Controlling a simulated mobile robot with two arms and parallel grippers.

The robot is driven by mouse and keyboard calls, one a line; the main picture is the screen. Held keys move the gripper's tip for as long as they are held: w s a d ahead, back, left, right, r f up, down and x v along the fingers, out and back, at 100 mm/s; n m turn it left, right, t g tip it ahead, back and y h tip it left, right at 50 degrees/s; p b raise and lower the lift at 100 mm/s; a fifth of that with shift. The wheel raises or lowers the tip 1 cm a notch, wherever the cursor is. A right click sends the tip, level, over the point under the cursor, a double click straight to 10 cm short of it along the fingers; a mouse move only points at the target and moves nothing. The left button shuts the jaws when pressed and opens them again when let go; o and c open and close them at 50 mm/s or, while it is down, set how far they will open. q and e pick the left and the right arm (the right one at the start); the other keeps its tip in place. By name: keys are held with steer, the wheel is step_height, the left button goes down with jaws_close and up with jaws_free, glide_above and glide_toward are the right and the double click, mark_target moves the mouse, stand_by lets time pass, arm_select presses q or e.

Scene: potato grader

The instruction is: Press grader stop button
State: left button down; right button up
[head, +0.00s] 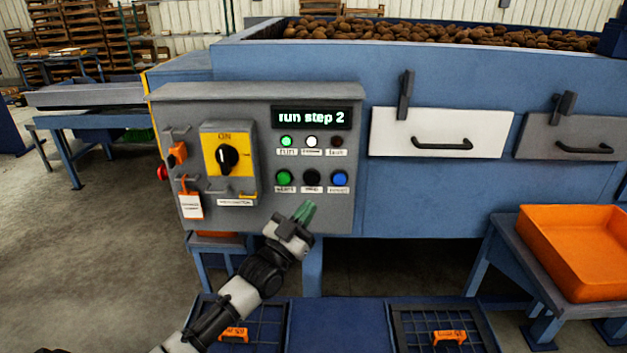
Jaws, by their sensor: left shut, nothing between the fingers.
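The grey control panel (258,120) stands on the front of the blue grader (450,195). Its display (311,117) reads "run step 2". Below the lamps is a row of three buttons: a green one (284,177), a black one (312,176) and a blue one (340,178). Their labels are too small to read surely; the middle one is likely the stop. My left gripper (304,211) is shut and empty, its greenish fingertips just below the black button, apparently apart from it. My right gripper is not in view.
A yellow-plated rotary switch (228,155) marked ON sits left of the buttons. A red knob (162,173) projects from the panel's left side. Potatoes (450,33) fill the grader top. An orange tray (580,250) stands at right. Open floor lies left.

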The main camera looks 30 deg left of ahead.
mark_target(312, 179)
arm_select(q)
steer(key=shift+w, duration=0.1)
steer(key=shift+w+a+b, duration=0.8)
steer(key=shift+w+b, duration=0.3)
steer(key=shift+w, duration=0.15)
steer(key=shift+w+a+b, duration=0.75)
steer(key=shift+w+b, duration=0.35)
steer(key=shift+w, duration=0.15)
steer(key=shift+w+a+b, duration=0.8)
steer(key=shift+w+b, duration=0.3)
steer(key=shift+w, duration=0.15)
steer(key=shift+w+a+b, duration=0.2)
steer(key=shift+w+b, duration=0.15)
